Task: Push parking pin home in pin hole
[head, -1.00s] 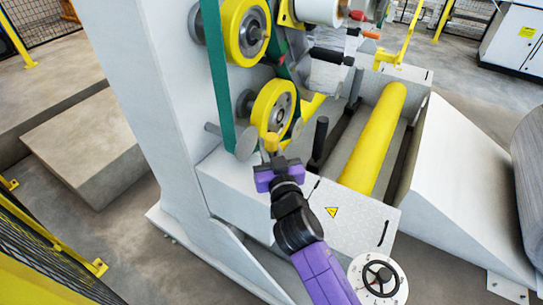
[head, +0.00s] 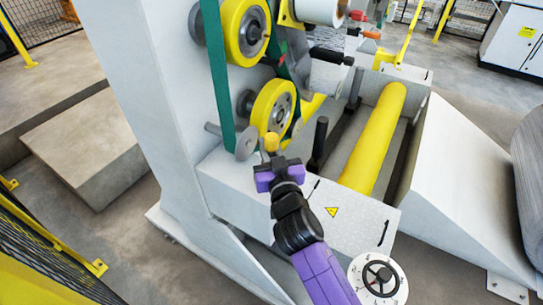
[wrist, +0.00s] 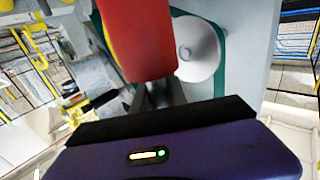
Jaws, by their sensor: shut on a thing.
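The pin is in front of the lower yellow wheel (head: 272,107), beside the grey disc (head: 246,144). The pin's lower end and the pin hole are hidden, so I cannot tell how deep the pin sits.
A green belt (head: 213,70) runs down left of the yellow wheels. A black upright handle (head: 319,138) stands right of my gripper. A long yellow roller (head: 374,140) lies further right. The white machine column (head: 145,90) is close on the left.

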